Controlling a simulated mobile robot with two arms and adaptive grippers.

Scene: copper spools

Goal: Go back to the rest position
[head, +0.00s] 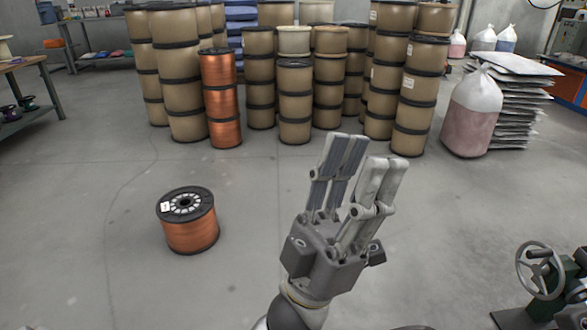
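My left gripper (364,152) stands up from the bottom middle of the head view, fingers pointing up and away. Its fingers are apart with nothing between them. It is to the right of a single copper spool (191,236), which stands upright on the floor with a black top flange and a white label. The spool is clear of the gripper. A stack of copper spools (222,98) stands farther back, left of the middle. My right gripper is not in view.
Tall stacks of brown spools (182,75) fill the back. A bagged sack (472,112) and a pile of flat sheets (513,95) stand at the right. A green machine with a handwheel (540,270) is at bottom right. A table (30,64) is at left. The middle floor is mostly clear.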

